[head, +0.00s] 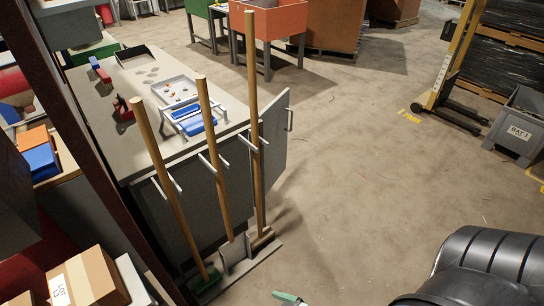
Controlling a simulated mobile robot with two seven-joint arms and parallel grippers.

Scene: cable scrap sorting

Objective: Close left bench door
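The bench (95,125) stands at left centre in the head view, with a pale top and dark grey sides. A grey door panel (275,140) stands out from the bench's near right corner and is open at a wide angle. It has a small upright handle (290,120) near its free edge. A wooden pole in front hides part of the door's hinge side. Neither of my grippers can be made out in this view, and nothing is seen touching the door.
Long-handled tools (254,110) hang on the bench's near end, close to the door. A small green and white item (289,298) is cut off at the bottom edge. Open floor (370,180) lies right of the door. A grey bin (518,125) stands far right.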

